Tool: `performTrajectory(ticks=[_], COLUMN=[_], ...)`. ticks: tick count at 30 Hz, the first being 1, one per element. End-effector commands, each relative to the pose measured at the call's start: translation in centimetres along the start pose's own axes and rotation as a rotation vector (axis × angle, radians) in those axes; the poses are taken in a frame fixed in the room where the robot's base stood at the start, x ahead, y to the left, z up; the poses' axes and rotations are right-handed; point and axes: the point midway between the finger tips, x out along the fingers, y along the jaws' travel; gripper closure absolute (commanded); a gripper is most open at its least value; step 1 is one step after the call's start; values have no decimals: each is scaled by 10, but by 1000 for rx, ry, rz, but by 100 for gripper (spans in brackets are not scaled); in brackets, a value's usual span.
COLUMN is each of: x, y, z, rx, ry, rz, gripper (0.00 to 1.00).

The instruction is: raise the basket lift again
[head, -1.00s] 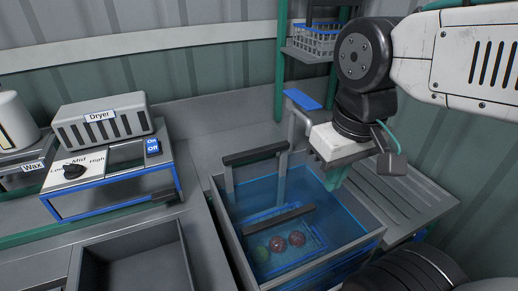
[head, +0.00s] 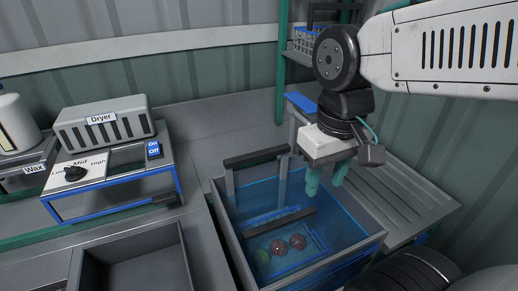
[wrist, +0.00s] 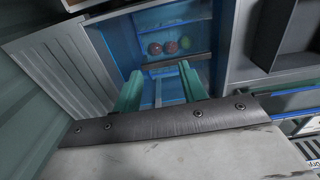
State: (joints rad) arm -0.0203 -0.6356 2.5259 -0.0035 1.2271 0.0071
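The wash tank (head: 232,245) holds blue water. The basket lift's dark upper bar (head: 256,157) crosses above its left side, and a lower dark bar (head: 280,221) lies over the water. Two red tomatoes (head: 288,244) and a green one (head: 262,257) lie low under water in the basket. The wrist view also shows the tomatoes (wrist: 169,47). A blue-topped lever (head: 302,102) on a grey post stands behind the tank, its post partly hidden by my gripper. My gripper (head: 326,186) hangs over the tank's rear right part, its green fingers apart with nothing between them.
A draining board (head: 405,200) lies right of the tank. A dryer (head: 103,124) with a dial and an on/off switch (head: 153,150) stands at left, beside a wax unit (head: 32,170). An empty grey bin (head: 135,262) is in front. A wire basket (head: 306,40) sits on the back rack.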

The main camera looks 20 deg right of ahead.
Motion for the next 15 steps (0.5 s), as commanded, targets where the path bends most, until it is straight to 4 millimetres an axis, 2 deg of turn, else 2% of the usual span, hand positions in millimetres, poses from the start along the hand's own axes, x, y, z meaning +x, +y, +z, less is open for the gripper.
performTrajectory(ticks=[4,8,15], x=[2,4,17], y=[-4,-8,-18], z=[-40,-80,-163], rx=[89,268,758], ry=[-61,-91,-103], rz=[3,13,43], gripper=[58,58,58])
